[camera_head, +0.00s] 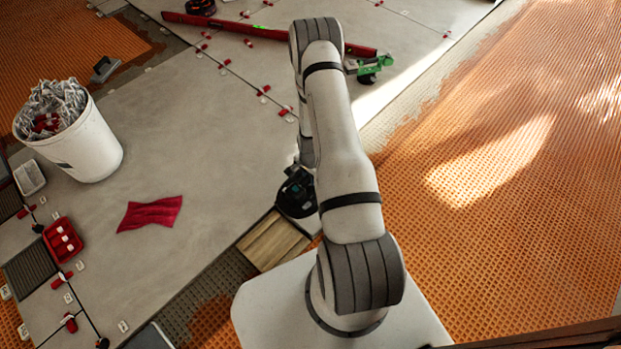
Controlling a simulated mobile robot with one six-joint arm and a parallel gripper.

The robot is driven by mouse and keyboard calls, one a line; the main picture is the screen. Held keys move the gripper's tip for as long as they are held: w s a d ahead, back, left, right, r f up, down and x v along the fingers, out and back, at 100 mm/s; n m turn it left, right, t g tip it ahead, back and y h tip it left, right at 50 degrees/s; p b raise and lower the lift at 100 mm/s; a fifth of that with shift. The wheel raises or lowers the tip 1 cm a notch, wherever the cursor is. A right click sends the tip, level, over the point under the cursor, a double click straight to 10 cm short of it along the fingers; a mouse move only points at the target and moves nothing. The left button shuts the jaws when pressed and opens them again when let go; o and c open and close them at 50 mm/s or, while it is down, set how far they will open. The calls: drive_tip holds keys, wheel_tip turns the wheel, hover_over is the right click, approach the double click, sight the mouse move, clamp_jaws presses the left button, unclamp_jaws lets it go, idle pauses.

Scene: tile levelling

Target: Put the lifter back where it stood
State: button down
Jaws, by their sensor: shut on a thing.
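My arm rises from its base and bends down on its far side to my gripper (300,177), which is small and partly hidden behind the arm. My gripper is shut on the dark lifter (296,200), a black, rounded thing with a hint of teal. The lifter is at the edge of the grey tiles, close to a wooden block (272,241). I cannot tell whether it touches the surface below. The jaws themselves are hard to make out.
A white bucket (95,150) full of clips stands on the grey tiles at left. A red cloth (150,213) lies in the middle. A red tray (62,241) is at lower left. Orange matting is at right.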

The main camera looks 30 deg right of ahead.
drive_tip(key=shift+r+p, duration=1)
drive_tip(key=shift+r, duration=0.85)
